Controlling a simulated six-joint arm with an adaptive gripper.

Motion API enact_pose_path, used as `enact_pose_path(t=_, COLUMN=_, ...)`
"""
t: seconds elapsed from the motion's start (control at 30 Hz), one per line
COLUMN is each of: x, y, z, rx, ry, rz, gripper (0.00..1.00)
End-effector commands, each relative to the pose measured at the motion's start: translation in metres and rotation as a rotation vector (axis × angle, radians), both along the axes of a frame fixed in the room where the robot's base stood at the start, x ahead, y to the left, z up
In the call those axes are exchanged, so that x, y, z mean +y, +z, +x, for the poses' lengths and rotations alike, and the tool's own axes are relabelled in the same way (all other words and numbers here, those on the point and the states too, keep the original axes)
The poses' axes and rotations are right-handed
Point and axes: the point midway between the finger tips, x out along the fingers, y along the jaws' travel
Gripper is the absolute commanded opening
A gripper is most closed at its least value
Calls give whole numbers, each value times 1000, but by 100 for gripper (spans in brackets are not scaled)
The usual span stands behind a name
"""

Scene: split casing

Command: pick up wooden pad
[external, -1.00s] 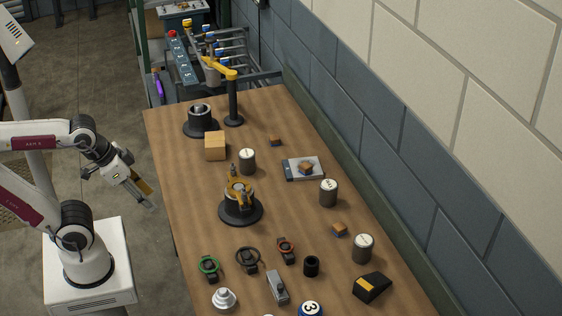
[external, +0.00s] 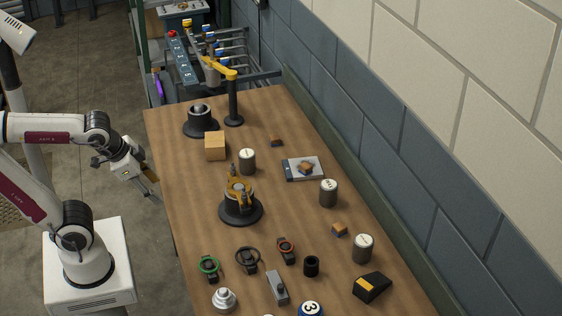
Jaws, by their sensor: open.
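A light wooden cube (external: 215,146) sits on the table at the back left, in front of a dark round base. Smaller wooden pieces also lie on the table: one near the back (external: 275,140), one on a grey flat plate (external: 290,174), and one at the right (external: 339,230). I cannot tell which of these is the wooden pad. My gripper (external: 150,183) is open and points down to the right, by the table's left edge. It is apart from all the wooden pieces, and no object shows between its fingers.
The wooden table (external: 185,235) holds a dark stand with a yellow clamp (external: 240,197), several pale-topped cylinders, a yellow-topped post (external: 233,100), and knobs and handwheels at the front. The table's left strip is clear. A block wall borders the right.

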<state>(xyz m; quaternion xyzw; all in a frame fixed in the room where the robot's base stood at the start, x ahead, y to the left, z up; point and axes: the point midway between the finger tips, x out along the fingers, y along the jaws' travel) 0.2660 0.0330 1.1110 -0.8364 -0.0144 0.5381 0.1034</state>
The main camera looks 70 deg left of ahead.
Motion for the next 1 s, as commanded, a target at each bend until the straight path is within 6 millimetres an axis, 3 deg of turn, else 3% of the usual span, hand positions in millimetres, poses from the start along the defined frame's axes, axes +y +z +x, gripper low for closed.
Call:
enact_pose_path(t=0.5, x=64, y=3, z=76, rx=154, ry=-263, rz=453, gripper=44)
enact_pose_path(t=1.0, x=91, y=6, z=177, rx=281, ry=-581, rz=868, gripper=44)
